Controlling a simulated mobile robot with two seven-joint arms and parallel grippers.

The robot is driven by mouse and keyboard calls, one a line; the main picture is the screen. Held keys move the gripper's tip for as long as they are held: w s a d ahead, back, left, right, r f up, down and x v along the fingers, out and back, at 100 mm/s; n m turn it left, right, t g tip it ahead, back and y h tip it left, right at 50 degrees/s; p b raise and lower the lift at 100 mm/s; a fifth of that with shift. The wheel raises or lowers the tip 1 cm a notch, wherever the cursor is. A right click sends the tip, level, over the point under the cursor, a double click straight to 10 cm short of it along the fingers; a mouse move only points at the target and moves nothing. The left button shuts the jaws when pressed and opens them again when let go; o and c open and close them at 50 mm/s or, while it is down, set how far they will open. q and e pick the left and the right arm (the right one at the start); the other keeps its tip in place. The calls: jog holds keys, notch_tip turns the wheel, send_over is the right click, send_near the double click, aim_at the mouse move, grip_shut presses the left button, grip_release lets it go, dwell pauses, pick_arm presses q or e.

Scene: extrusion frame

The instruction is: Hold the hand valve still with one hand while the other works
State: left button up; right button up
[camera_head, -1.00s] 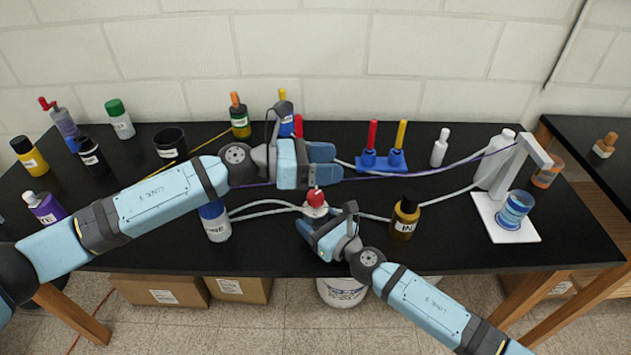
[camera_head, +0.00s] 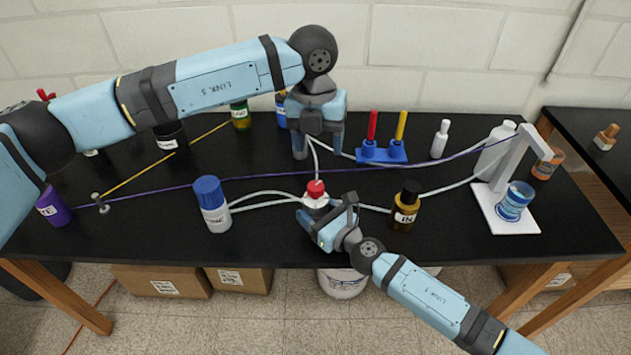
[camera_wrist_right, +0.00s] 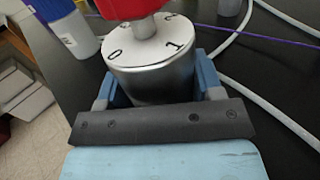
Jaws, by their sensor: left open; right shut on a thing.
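The hand valve (camera_head: 317,200) has a silver body and a red knob, with white tubes running to it. In the right wrist view the valve body (camera_wrist_right: 155,75) stands upright between my right gripper's blue fingers, and its top shows marks including "0" and "1". My right gripper (camera_head: 312,217) is shut on the valve body. My left gripper (camera_head: 318,150) is open and points down behind the valve, apart from the red knob. A white tube passes close to its fingers, and I cannot tell whether they touch.
A blue-capped bottle (camera_head: 213,206) stands left of the valve and a brown bottle (camera_head: 405,208) right of it. A blue rack (camera_head: 382,154) with red and yellow handles is behind. A white stand (camera_head: 500,212) is at right. Purple and yellow cords cross the table.

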aim_at(315, 186)
pick_arm(q)
jog(key=shift+n+y, duration=0.4)
jog(key=shift+n, duration=0.2)
jog(key=f, duration=1.1)
jog(key=shift+w+a+f, duration=0.2)
jog(key=shift+a, duration=0.1)
jog(key=c, duration=0.9)
